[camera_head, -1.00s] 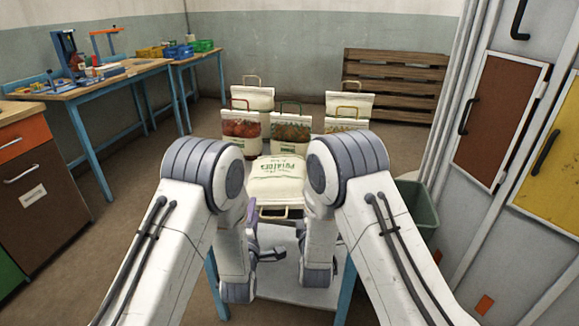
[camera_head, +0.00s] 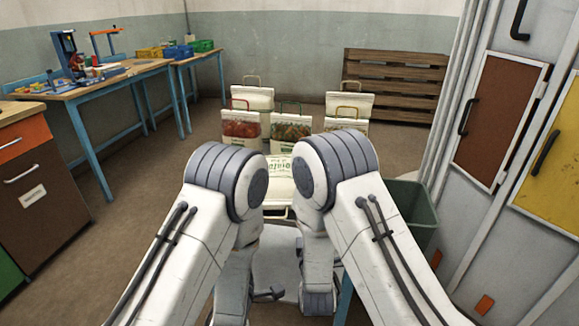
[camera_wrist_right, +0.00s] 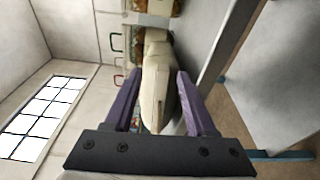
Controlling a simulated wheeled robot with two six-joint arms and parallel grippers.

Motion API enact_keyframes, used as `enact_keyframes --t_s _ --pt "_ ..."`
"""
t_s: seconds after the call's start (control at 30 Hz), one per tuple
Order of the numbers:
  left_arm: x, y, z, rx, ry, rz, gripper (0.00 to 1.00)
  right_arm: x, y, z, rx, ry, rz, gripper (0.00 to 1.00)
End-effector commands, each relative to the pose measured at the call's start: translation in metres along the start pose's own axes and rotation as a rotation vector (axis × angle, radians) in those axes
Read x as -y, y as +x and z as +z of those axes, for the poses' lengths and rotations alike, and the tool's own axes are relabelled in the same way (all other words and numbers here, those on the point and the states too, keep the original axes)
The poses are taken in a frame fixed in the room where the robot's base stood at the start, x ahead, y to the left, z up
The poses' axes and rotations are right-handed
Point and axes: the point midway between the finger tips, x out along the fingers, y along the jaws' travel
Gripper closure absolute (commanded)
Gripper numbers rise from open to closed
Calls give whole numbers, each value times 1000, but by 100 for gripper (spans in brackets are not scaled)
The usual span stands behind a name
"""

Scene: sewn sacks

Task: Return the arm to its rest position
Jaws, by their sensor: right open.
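The white sack with green "Potatoes" print (camera_head: 281,182) lies flat on a pale table (camera_head: 277,262), mostly hidden behind my arms in the head view. In the right wrist view a pale sack (camera_wrist_right: 157,75) shows sideways beyond the fingers. My right gripper (camera_wrist_right: 158,98) has two purple fingers spread wide, with no visible grip on the sack. In the head view that gripper is hidden by my right arm. My left arm's forearm hangs low at the table's near side. Its fingers are hidden.
Several upright sacks with handles (camera_head: 290,128) stand behind the table. A green-grey bin (camera_head: 413,212) stands right of it, near grey cabinets (camera_head: 545,130). Workbenches (camera_head: 105,85) line the left; floor between is clear.

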Motion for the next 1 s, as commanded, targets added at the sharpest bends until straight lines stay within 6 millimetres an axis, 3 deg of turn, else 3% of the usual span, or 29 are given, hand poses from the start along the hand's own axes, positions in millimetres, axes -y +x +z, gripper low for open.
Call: enact_keyframes --t_s 0.2,0.57,0.8,1.0 --pt "0 0 0 0 0 0 45 0 -16 0 -1 0 0 44" --pt "0 3 -3 -8 20 -21 45 0 -14 2 1 34 -21 44" --pt "12 17 -27 -26 274 -284 45 11 -8 18 31 405 -286 44" --pt "19 3 -47 109 595 -587 45 21 -31 35 146 781 -591 44"
